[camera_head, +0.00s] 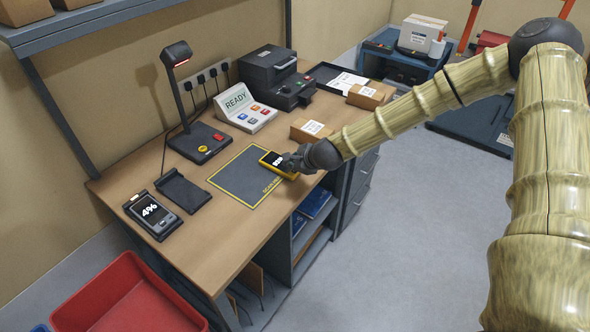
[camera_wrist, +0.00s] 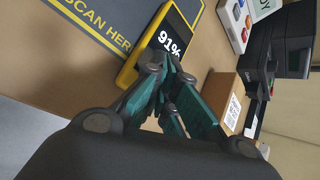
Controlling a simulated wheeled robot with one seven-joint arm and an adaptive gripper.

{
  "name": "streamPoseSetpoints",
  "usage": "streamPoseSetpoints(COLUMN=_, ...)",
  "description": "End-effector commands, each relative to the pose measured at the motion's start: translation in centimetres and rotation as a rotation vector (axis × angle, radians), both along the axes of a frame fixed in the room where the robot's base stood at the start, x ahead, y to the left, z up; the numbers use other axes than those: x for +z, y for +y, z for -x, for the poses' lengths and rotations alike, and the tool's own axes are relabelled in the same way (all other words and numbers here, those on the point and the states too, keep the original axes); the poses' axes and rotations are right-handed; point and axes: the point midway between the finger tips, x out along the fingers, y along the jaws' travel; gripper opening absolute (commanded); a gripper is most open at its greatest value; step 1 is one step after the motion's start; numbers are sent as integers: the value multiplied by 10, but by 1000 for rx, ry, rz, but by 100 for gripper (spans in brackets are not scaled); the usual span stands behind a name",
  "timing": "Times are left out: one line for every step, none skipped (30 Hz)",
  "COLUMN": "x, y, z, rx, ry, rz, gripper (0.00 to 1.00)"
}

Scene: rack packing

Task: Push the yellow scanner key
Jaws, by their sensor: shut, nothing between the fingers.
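The yellow key (camera_head: 203,149) is a small round button on the dark base of the desk scanner (camera_head: 190,142), beside a red key (camera_head: 218,138). The scanner's neck and lit head (camera_head: 176,54) rise behind it. My gripper (camera_head: 291,161) is shut and empty at the right side of the marked mat, well to the right of the key. In the wrist view my gripper (camera_wrist: 166,72) has its fingers together beside a yellow handheld device (camera_wrist: 130,72) reading 91%. I cannot tell if they touch. The yellow key is not visible in the wrist view.
The scan mat (camera_head: 240,178) lies between my gripper and the scanner base. A READY panel (camera_head: 238,100), a printer (camera_head: 268,70) and small cartons (camera_head: 310,130) stand behind. A 4% handheld (camera_head: 152,213) and an empty dark cradle (camera_head: 183,190) lie at left.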

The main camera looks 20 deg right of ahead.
Motion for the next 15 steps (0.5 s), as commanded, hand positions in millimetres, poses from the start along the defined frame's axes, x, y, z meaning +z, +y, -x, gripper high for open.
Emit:
streamPoseSetpoints(x=3, y=0, z=0, rx=0, ry=0, rz=0, gripper=0)
streamPoseSetpoints(x=4, y=0, z=0, rx=0, ry=0, rz=0, gripper=0)
streamPoseSetpoints(x=5, y=0, z=0, rx=0, ry=0, rz=0, gripper=0)
streamPoseSetpoints(x=5, y=0, z=0, rx=0, ry=0, rz=0, gripper=0)
streamPoseSetpoints(x=5, y=0, z=0, rx=0, ry=0, rz=0, gripper=0)
streamPoseSetpoints(x=5, y=0, z=0, rx=0, ry=0, rz=0, gripper=0)
streamPoseSetpoints(x=5, y=0, z=0, rx=0, ry=0, rz=0, gripper=0)
streamPoseSetpoints(x=5, y=0, z=0, rx=0, ry=0, rz=0, gripper=0)
streamPoseSetpoints(x=5, y=0, z=0, rx=0, ry=0, rz=0, gripper=0)
streamPoseSetpoints(x=5, y=0, z=0, rx=0, ry=0, rz=0, gripper=0)
streamPoseSetpoints(x=5, y=0, z=0, rx=0, ry=0, rz=0, gripper=0)
streamPoseSetpoints(x=5, y=0, z=0, rx=0, ry=0, rz=0, gripper=0)
streamPoseSetpoints(x=6, y=0, z=0, rx=0, ry=0, rz=0, gripper=0)
streamPoseSetpoints(x=7, y=0, z=0, rx=0, ry=0, rz=0, gripper=0)
streamPoseSetpoints(x=8, y=0, z=0, rx=0, ry=0, rz=0, gripper=0)
